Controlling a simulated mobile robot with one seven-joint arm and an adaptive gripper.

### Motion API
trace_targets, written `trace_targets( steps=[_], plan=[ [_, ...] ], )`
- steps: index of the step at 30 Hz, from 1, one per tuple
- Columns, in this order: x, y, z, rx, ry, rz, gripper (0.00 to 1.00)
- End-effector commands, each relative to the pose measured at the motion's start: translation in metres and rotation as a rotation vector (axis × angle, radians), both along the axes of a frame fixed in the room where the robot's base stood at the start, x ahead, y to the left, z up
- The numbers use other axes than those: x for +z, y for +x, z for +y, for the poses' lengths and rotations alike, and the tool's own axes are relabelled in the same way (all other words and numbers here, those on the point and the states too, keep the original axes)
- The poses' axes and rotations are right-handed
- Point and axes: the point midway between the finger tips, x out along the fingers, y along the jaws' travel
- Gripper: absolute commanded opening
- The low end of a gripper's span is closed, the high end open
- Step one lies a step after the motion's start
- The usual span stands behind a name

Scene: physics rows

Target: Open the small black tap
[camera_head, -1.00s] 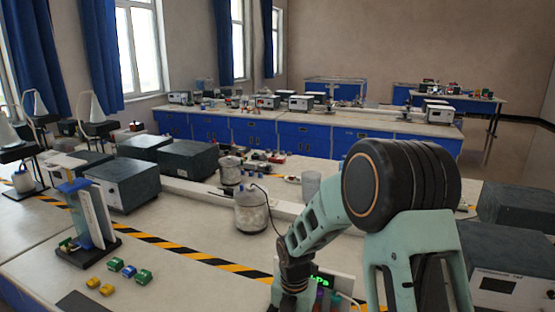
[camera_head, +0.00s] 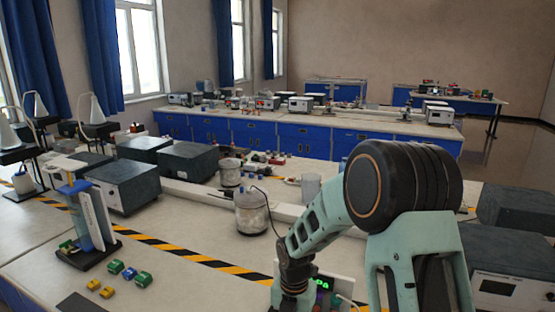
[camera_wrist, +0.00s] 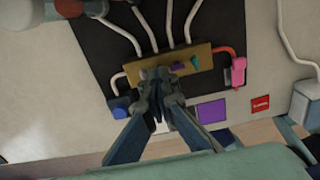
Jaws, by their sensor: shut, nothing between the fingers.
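In the wrist view a brass-coloured manifold bar (camera_wrist: 203,57) lies across a black panel (camera_wrist: 92,55), with several white tubes running into it. A purple lever (camera_wrist: 179,66) and a teal lever (camera_wrist: 195,62) sit on the bar. My gripper (camera_wrist: 158,74) is shut and empty, its fingertips over the left part of the bar. I cannot tell whether they touch it. I cannot make out the small black tap; the dark fingers cover that part of the bar. In the head view my arm hides most of this apparatus.
A blue fitting (camera_wrist: 120,107) is left of my fingers and a pink fitting (camera_wrist: 238,72) right of the bar. A purple square (camera_wrist: 212,112) lies nearer.

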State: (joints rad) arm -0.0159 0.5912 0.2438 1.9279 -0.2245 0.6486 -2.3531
Motion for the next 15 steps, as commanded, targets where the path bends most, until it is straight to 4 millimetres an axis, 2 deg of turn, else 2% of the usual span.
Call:
trace_targets(
  steps=[7, 15],
  plan=[
    [0.0023, -0.0003, -0.0008, 0.055, 0.001, 0.002, 0.00],
    [0.0058, -0.0010, -0.0007, 0.480, 0.003, 0.004, 0.00]
  ],
)
